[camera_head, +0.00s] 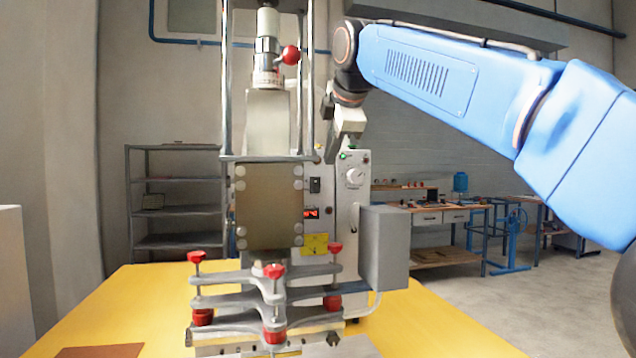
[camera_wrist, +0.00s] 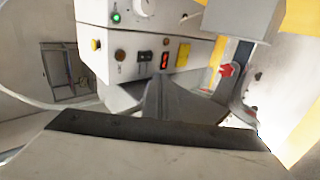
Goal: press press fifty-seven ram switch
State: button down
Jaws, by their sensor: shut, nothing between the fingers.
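The press (camera_head: 268,210) stands on a yellow table, with its control box behind the ram plate. On the box's front panel a black switch (camera_head: 315,185) sits above a red-lit display (camera_head: 311,213) and a yellow label. In the wrist view the black switch (camera_wrist: 145,56) is left of the red display (camera_wrist: 164,62). I cannot read which switch is the ram switch, nor a press number. My gripper (camera_head: 332,154) is shut and empty, beside the press's upper right and near the top of the box. In the wrist view the gripper (camera_wrist: 163,90) appears below the panel; contact is not visible.
A green light (camera_head: 343,156) and white knob (camera_head: 354,178) are on the box's right part. A grey side box (camera_head: 384,247) juts out at right. Red-knobbed clamps (camera_head: 273,271) stand in front. Metal shelves (camera_head: 175,207) and a workbench (camera_head: 440,216) stand behind.

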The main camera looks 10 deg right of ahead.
jog(key=shift+w+f, duration=0.1)
send_near(316, 191)
notch_tip(316, 191, down, 4)
jog(key=w, duration=0.2)
jog(key=shift+w, duration=1.05)
